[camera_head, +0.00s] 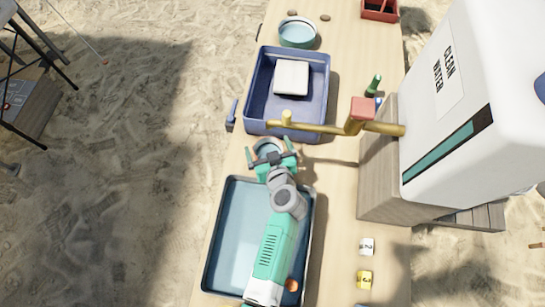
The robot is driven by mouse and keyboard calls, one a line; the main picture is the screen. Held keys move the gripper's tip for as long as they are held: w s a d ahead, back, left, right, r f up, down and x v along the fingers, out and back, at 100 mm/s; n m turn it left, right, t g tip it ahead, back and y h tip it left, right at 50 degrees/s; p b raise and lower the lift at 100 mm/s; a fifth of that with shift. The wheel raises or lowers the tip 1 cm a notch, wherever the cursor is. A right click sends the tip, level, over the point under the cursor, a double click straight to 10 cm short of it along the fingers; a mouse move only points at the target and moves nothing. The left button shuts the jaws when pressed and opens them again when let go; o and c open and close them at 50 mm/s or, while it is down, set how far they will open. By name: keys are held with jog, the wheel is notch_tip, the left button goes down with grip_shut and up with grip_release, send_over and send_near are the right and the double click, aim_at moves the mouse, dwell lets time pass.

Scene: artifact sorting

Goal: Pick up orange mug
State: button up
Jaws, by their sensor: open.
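A small orange object (292,285) shows at the lower right of the blue-grey tray (232,239), partly hidden behind my arm. I cannot tell for sure that it is the orange mug. My gripper (269,148) is open, over the table between the tray and the blue basin, well away from the orange object. A round grey-teal shape shows at its fingers; I cannot tell what it is. My arm covers the right part of the tray.
The blue basin (256,88) holds a white block (291,77). A brass tap (350,128) reaches over its near edge from the white water tank (460,130). A teal bowl (297,33), a red box (380,10), a green bottle (374,84) and small labelled cubes (365,279) stand around.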

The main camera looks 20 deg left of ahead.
jog(key=shift+w+a+f, duration=0.2)
jog(key=shift+w+a, duration=0.05)
jog(key=shift+w, duration=0.1)
jog(key=shift+r, duration=0.1)
jog(key=c, duration=1.9)
